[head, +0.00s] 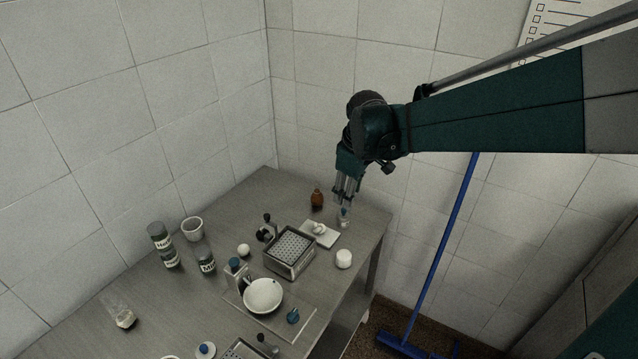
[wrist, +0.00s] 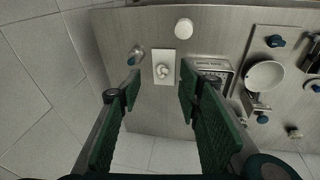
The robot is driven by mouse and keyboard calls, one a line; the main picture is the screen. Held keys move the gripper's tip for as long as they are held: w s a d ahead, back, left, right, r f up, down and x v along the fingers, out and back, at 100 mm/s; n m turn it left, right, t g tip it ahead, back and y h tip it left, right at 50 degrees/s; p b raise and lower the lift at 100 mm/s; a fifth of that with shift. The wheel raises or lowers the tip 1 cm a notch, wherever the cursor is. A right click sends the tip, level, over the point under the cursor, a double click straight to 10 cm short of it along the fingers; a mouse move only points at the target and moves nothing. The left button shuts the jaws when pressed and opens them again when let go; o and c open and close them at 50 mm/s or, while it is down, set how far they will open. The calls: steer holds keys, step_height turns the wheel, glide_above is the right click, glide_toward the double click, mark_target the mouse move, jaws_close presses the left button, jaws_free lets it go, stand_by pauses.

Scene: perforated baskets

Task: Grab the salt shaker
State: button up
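A small clear shaker (head: 345,217) with a bluish part stands near the table's far right corner; it looks like the salt shaker, but is too small to be sure. It also seems to show in the wrist view (wrist: 137,55), just beyond the left finger's tip. My gripper (head: 345,198) hangs over the far end of the table, fingers down, close above this shaker in the head view. In the wrist view my gripper (wrist: 158,85) is open, with nothing between its fingers. A clear jar (head: 123,316) with pale contents stands at the table's left.
A white plate (head: 330,240) with a small white object, a brown bottle (head: 317,198) and a white round piece (head: 344,259) are near the shaker. A perforated metal basket (head: 290,250) and a white bowl (head: 263,296) stand nearer. Labelled canisters (head: 164,245) are left. The wall is behind.

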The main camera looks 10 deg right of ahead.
steer(key=w+d+f+n+g, duration=0.2)
steer(key=w+f+n, duration=0.1)
steer(key=w+f, duration=0.55)
steer(key=n, duration=0.3)
glide_above(344, 213)
steer(key=shift+g, duration=0.4)
steer(key=f, duration=0.9)
steer(key=shift+w+d+f, duration=0.2)
steer(key=shift+d+f, duration=0.05)
steer(key=shift+d, duration=0.05)
steer(key=shift+w+d+f, duration=0.1)
steer(key=shift+w+f, duration=0.1)
steer(key=shift+f, duration=0.3)
steer(key=shift+f, duration=1.3)
steer(key=shift+w+f+b, duration=0.1)
steer(key=shift+f+b, duration=0.2)
steer(key=shift+f, duration=2.3)
